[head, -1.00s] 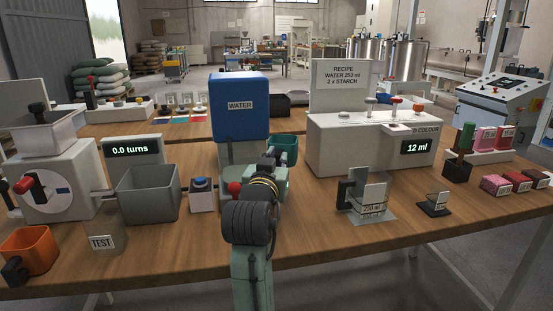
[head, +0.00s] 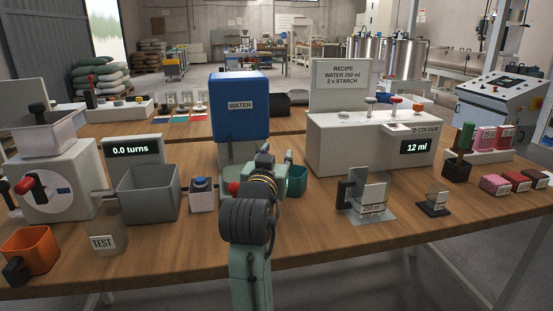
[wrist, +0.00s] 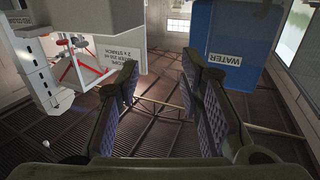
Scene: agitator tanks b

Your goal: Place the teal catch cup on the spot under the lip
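The teal catch cup (head: 297,181) is in the head view, right of my gripper (head: 277,160) and slightly lower. It looks upright at table level, partly covered by my gripper; its contact with the table is not clear. In the wrist view my gripper (wrist: 160,88) has its two fingers well apart, with no cup between them. I cannot make out the lip or the spot under it; my arm hides part of the table there.
The blue water tank (head: 240,106) stands behind my gripper. A white dosing box (head: 365,145) is at the right, with a clear measuring jug (head: 372,200) in front. A grey bin (head: 150,193) and a button box (head: 202,194) are at the left.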

